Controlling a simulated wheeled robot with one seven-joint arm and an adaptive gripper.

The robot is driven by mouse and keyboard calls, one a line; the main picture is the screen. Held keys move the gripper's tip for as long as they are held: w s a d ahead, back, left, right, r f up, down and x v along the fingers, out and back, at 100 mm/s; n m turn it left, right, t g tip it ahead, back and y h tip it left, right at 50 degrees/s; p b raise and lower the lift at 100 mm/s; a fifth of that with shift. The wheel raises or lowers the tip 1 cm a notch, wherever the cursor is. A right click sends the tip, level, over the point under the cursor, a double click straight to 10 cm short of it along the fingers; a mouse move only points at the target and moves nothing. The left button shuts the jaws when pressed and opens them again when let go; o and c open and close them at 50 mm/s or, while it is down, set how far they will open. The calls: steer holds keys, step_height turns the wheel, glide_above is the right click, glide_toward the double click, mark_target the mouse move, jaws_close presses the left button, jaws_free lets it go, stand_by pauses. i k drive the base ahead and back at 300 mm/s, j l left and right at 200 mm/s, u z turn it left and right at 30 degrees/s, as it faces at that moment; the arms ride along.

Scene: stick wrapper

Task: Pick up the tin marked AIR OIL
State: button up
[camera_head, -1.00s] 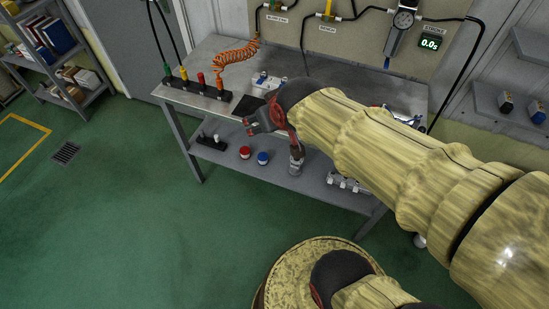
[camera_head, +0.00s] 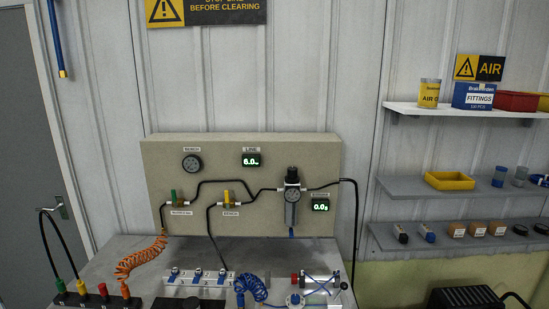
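The tin marked AIR O… (camera_head: 429,93) stands upright at the left end of the top wall shelf, on the right of the view. It is yellow with a pale upper band, and the end of its label is cut off by the curve of the tin. A blue box marked FITTINGS (camera_head: 473,96) stands just to its right. My gripper is not in this view, so whether it is open or shut does not show.
The top shelf (camera_head: 440,112) also holds a red bin (camera_head: 517,101). Two lower shelves hold a yellow tray (camera_head: 449,181) and small parts. A workbench (camera_head: 110,262) with an air panel (camera_head: 240,165), valves and hoses stands left of the shelves. A black ribbed unit (camera_head: 465,299) is below them.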

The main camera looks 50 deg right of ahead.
mark_target(428, 97)
steer(key=z, duration=2.7)
steer(key=i+l, duration=0.25)
